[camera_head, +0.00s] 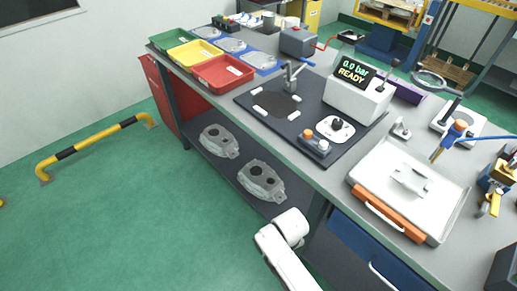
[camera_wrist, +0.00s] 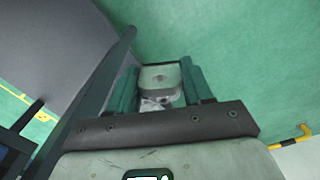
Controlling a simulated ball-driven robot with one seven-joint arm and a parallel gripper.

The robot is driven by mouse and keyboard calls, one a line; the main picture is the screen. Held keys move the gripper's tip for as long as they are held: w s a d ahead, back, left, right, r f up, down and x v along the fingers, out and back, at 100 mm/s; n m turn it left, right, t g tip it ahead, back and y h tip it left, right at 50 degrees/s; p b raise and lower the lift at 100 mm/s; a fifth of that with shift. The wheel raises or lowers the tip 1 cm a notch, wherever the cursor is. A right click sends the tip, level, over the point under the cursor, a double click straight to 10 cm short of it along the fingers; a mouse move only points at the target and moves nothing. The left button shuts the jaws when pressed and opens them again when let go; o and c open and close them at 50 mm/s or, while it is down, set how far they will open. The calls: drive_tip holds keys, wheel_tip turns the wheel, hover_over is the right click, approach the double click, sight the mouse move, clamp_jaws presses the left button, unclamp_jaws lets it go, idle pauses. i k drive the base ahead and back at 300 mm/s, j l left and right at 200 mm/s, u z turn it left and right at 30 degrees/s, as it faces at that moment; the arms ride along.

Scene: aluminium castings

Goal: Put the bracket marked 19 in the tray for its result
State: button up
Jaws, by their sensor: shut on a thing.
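In the wrist view, my gripper (camera_wrist: 160,72) is shut on a grey metal piece (camera_wrist: 160,80), held between its two green fingers. I take this piece for a bracket, but no number on it is readable and part of it is hidden by the gripper. In the head view, my white arm reaches low in front of the bench and the gripper is out of sight. The green tray (camera_head: 171,39), yellow tray (camera_head: 196,53) and red tray (camera_head: 222,72) stand in a row at the bench's far left end. Their labels are too small to read.
Two large castings (camera_head: 219,141) (camera_head: 262,180) lie on the lower shelf. The dark test mat (camera_head: 265,118) holds a clamp and controls; the READY display box (camera_head: 355,95) stands behind. A yellow rail (camera_head: 95,143) stands left over open floor.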

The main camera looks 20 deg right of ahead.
sight(167, 42)
drive_tip(key=i+j+u, duration=0.1)
drive_tip(key=i+j, duration=0.25)
drive_tip(key=i, duration=0.45)
drive_tip(key=i+j+u, duration=0.15)
drive_tip(key=i+j, duration=0.15)
drive_tip(key=i, duration=0.45)
drive_tip(key=i+j+u, duration=0.1)
drive_tip(key=i, duration=0.7)
drive_tip(key=i+j+u, duration=0.15)
drive_tip(key=i, duration=0.65)
